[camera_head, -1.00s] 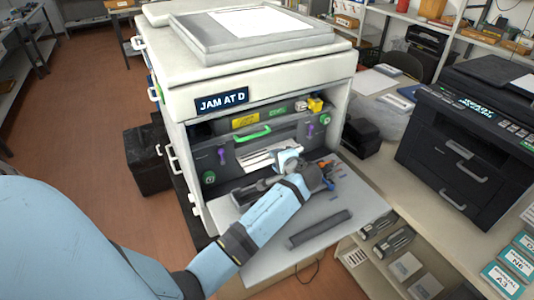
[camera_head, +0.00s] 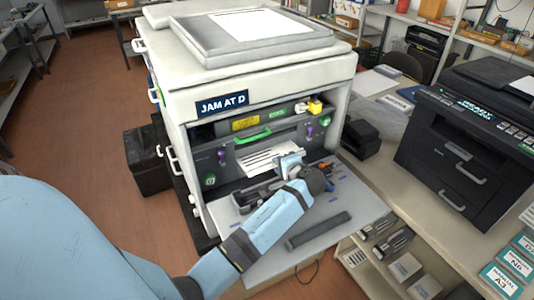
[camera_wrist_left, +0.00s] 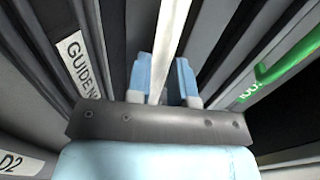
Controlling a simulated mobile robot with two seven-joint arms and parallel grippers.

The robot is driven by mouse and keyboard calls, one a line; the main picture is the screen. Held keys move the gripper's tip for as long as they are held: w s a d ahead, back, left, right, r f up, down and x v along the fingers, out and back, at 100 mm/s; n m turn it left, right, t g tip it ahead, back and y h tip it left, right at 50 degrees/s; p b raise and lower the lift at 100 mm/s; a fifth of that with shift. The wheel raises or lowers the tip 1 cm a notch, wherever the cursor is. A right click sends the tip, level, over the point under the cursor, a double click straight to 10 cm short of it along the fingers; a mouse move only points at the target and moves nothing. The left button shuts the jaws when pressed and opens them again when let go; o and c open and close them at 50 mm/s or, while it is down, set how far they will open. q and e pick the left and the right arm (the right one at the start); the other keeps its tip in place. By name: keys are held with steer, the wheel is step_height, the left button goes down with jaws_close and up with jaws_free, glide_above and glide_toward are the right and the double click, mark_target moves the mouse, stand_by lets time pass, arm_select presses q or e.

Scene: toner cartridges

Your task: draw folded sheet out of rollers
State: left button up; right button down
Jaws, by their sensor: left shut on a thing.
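The white folded sheet (camera_head: 262,161) with dark printed lines sticks out of the dark roller slot in the open front of the copier marked "JAM AT D" (camera_head: 180,100). My left gripper (camera_head: 289,164) is shut on the sheet's near right end, in front of the slot. In the left wrist view the sheet (camera_wrist_left: 170,45) shows edge-on as a pale strip between the two light blue fingers (camera_wrist_left: 165,85). The sheet's inner end is hidden inside the machine. The rollers cannot be made out. My right gripper is not in view.
The green-handled lever (camera_head: 253,136) lies just above the sheet. The open grey front door (camera_head: 350,207) lies flat below my left wrist, with a dark bar (camera_head: 318,230) on it. A black printer (camera_head: 465,150) stands on the bench at right.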

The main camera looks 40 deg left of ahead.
arm_select(q)
steer(key=shift+s+d+p, duration=0.25)
steer(key=shift+s+d, duration=0.05)
steer(key=shift+d, duration=0.35)
steer(key=shift+s+d+p, duration=0.25)
steer(key=shift+d, duration=0.4)
steer(key=shift+s+d+p, duration=0.35)
steer(key=shift+d, duration=0.55)
steer(key=shift+c, duration=0.6)
steer(key=shift+s+d+r+p, duration=0.2)
steer(key=shift+d+r+p, duration=0.3)
steer(key=shift+r+p, duration=0.1)
steer(key=shift+s+d+r+p, duration=0.2)
steer(key=shift+d+r+p, duration=0.3)
steer(key=shift+p, duration=0.1)
steer(key=d+r+p, duration=0.1)
steer(key=s+d+r+p, duration=0.1)
steer(key=d+p, duration=0.1)
steer(key=shift+s+r, duration=0.1)
steer(key=shift+r, duration=0.1)
steer(key=shift+s+d+r, duration=0.15)
steer(key=shift+d+r, duration=0.05)
steer(key=shift+d, duration=0.1)
